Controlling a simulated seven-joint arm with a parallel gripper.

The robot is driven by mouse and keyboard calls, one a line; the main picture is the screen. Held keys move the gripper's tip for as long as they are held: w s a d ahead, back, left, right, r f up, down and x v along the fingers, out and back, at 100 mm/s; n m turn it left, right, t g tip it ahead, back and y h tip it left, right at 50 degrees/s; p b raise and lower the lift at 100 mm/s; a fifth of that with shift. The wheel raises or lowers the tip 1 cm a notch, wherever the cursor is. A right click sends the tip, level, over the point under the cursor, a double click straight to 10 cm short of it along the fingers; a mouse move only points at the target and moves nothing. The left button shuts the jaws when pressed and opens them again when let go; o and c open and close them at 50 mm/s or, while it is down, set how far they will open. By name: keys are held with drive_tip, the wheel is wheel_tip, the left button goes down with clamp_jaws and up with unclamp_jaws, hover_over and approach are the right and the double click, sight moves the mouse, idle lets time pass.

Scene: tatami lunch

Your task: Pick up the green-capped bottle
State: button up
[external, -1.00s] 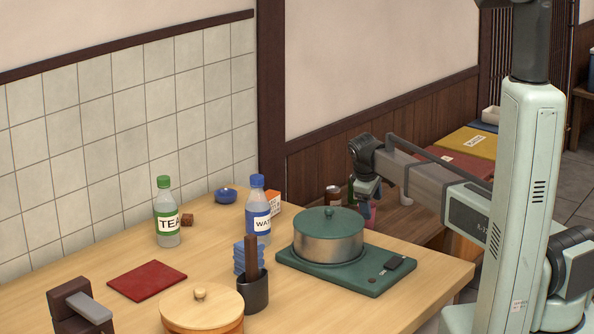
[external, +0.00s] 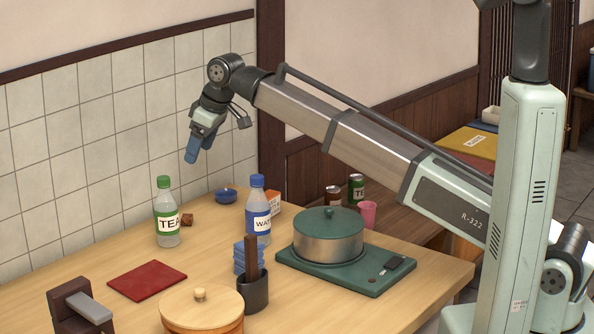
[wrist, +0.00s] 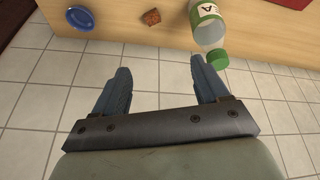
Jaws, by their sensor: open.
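The green-capped bottle (external: 167,214) has a green label reading TEA and stands upright on the wooden table near the tiled wall. In the wrist view its green cap (wrist: 218,59) and label (wrist: 207,18) show at the top, just beyond the right fingertip. My gripper (external: 192,155) is raised in the air above the back of the table, up and to the right of the bottle in the external view. In the wrist view my gripper (wrist: 160,70) has its two blue fingers spread wide, with nothing between them.
A blue-capped water bottle (external: 258,211) stands to the right, by an orange-and-white box (external: 273,201). A blue dish (external: 226,195) and brown block (external: 187,220) lie near the bottle. A pot (external: 328,242) sits on a green board. A red mat (external: 147,280) lies in front.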

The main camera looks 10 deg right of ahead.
approach(160, 178)
drive_tip(key=d, duration=0.1)
drive_tip(key=shift+g+y, duration=0.3)
drive_tip(key=shift+y, duration=0.1)
drive_tip(key=x, duration=0.7)
drive_tip(key=shift+a, duration=0.25)
drive_tip(key=shift+w+x, duration=0.1)
drive_tip(key=shift+x, duration=1.35)
drive_tip(key=shift+w+x, duration=0.15)
drive_tip(key=shift+x, duration=1.3)
drive_tip(key=shift+d, duration=0.1)
clamp_jaws()
